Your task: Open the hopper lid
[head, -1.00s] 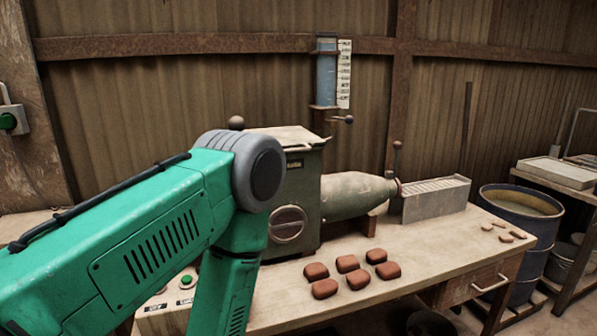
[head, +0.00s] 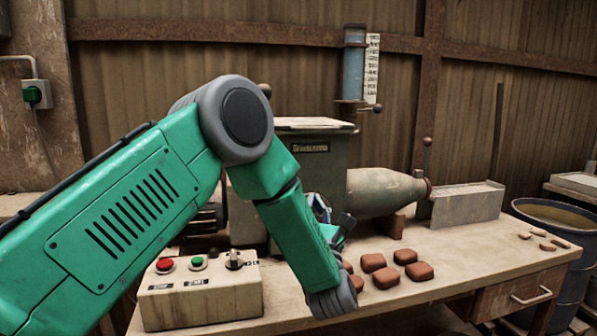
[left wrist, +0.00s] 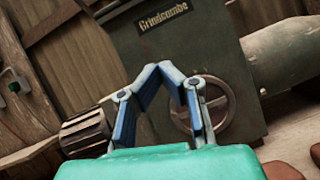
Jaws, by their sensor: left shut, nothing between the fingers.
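The hopper lid (head: 312,124) is the pale flat top of the green press (head: 318,165), and it lies closed. A dark ball knob (head: 265,89) shows beside the lid, partly behind my left arm. My left gripper (head: 321,207) is low in front of the press, below the lid and partly hidden by my forearm. In the left wrist view, its blue-padded fingers (left wrist: 170,72) meet at the tips, empty, before the press front (left wrist: 190,50) and its round slotted plate (left wrist: 214,108). The lid is out of that view. My right gripper is not in view.
A control box (head: 200,295) with red and green buttons stands at the bench's front left. Several red clay pieces (head: 387,278) lie on the bench (head: 470,255) right of my wrist. A blue drum (head: 550,235) stands at right.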

